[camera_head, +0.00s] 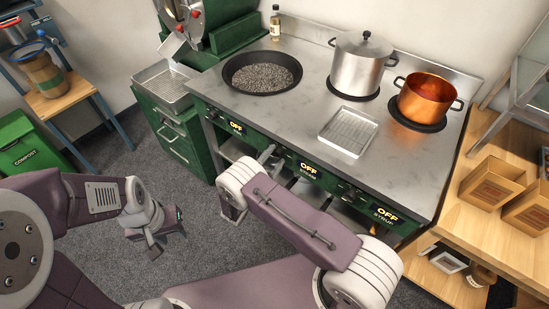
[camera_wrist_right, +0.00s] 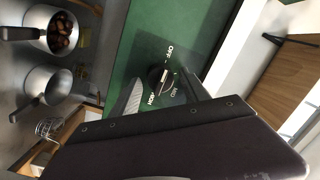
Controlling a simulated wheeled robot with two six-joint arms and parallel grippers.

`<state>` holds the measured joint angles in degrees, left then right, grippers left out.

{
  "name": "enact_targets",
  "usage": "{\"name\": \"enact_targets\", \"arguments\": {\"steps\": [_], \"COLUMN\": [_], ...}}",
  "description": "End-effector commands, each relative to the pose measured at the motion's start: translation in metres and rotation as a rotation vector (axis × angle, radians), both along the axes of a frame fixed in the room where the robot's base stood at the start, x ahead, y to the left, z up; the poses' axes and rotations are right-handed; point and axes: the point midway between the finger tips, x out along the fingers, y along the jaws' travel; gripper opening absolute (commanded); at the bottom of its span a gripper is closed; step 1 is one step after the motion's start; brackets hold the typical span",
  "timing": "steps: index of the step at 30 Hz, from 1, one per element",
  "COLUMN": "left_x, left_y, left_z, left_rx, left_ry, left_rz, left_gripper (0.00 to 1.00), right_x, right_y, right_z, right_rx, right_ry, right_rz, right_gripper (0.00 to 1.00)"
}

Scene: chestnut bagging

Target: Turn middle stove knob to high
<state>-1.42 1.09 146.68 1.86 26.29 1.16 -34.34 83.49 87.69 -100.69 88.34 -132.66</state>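The stove's middle display (camera_head: 308,168) reads OFF above the label STEAM on the green front panel. The middle knob beside it is hidden by my right wrist in the head view. In the right wrist view a dark round knob (camera_wrist_right: 159,77) sits on the green panel, with white markings around it, among them OFF. My right gripper (camera_wrist_right: 160,92) is open at this knob, one finger on each side, with gaps visible; contact cannot be told. My left gripper (camera_head: 164,240) hangs over the floor, away from the stove; its opening is unclear.
The left display (camera_head: 237,127) and right display (camera_head: 388,213) also read OFF. On the stovetop stand a black pan (camera_head: 230,79), a steel pot (camera_head: 357,68), a copper pot (camera_head: 428,97) and a wire-rack tray (camera_head: 348,132). A wooden counter (camera_head: 456,235) flanks the stove's right side.

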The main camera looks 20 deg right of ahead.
Motion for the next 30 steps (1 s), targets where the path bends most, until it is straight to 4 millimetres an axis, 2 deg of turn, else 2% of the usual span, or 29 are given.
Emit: {"name": "enact_targets", "arguments": {"steps": [1, 5, 17, 30], "left_x": [0.0, 0.0, 0.0, 0.0], "left_y": [0.0, 0.0, 0.0, 0.0], "left_z": [0.0, 0.0, -0.007, -0.03], "left_rx": [0.0, 0.0, 0.0, 0.0], "left_ry": [0.0, 0.0, 0.0, 0.0], "left_rz": [0.0, 0.0, 0.0, 0.0], "left_gripper": [0.36, 0.36, 0.36, 0.36], "right_x": [0.0, 0.0, 0.0, 0.0], "right_y": [0.0, 0.0, 0.0, 0.0], "right_z": [0.0, 0.0, -0.002, -0.006], "right_rx": [0.0, 0.0, 0.048, 0.28], "right_ry": [0.0, 0.0, -0.062, -0.359], "right_rz": [0.0, 0.0, -0.001, 0.0], "right_gripper": [0.36, 0.0, 0.0, 0.0]}}
